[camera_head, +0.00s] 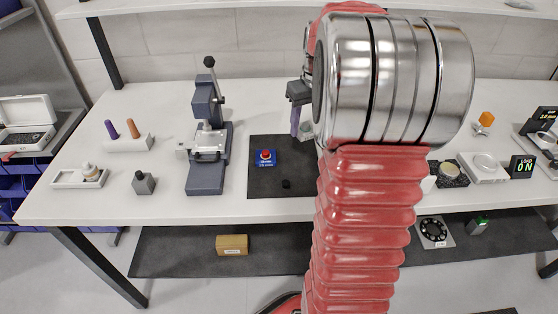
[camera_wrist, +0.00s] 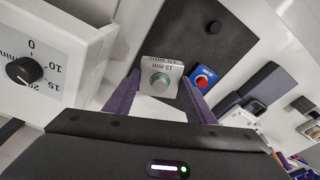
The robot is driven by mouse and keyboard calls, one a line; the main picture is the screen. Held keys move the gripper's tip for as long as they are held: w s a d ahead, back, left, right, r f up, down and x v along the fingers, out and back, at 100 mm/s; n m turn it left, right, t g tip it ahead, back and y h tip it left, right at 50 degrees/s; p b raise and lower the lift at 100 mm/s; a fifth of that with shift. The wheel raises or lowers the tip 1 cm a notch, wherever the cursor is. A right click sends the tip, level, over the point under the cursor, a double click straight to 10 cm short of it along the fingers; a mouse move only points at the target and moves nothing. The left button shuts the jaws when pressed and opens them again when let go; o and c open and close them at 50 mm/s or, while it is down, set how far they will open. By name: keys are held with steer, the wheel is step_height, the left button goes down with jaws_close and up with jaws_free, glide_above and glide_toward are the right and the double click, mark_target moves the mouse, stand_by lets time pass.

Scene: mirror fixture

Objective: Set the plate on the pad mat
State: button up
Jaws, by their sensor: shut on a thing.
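In the wrist view, a small pale grey plate (camera_wrist: 175,66) with dark lettering and a round grey-green knob sits between the purple fingers of my gripper (camera_wrist: 160,82). The gripper is shut on it. The dark pad mat (camera_wrist: 190,22) lies beyond the plate. In the head view, the pad mat (camera_head: 262,187) lies flat on the white bench. My gripper (camera_head: 297,118) is over the mat's right part, with one purple finger showing. The gap between plate and mat is unclear.
A blue box with a red button (camera_head: 265,157) and a small black knob (camera_head: 286,184) stand on the mat. A grey press (camera_head: 206,175) stands left of it. A white dial box (camera_wrist: 45,55) is close on the left in the wrist view. The mat's front left is bare.

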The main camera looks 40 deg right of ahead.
steer(key=shift+w, duration=0.1)
glide_above(302, 157)
steer(key=shift+s+a+f, duration=0.1)
steer(key=shift+s+f, duration=0.1)
steer(key=shift+f, duration=1.4)
steer(key=shift+s+a+f, duration=0.1)
steer(key=shift+s+f, duration=0.1)
steer(key=shift+f, duration=1.35)
steer(key=shift+w+f, duration=0.1)
steer(key=shift+f, duration=1.75)
steer(key=shift+f, duration=0.1)
steer(key=o, duration=1.2)
steer(key=shift+c, duration=0.2)
steer(key=r, duration=0.4)
steer(key=s+r, duration=0.1)
steer(key=r, duration=0.7)
steer(key=shift+s+a, duration=0.15)
steer(key=shift+s, duration=0.25)
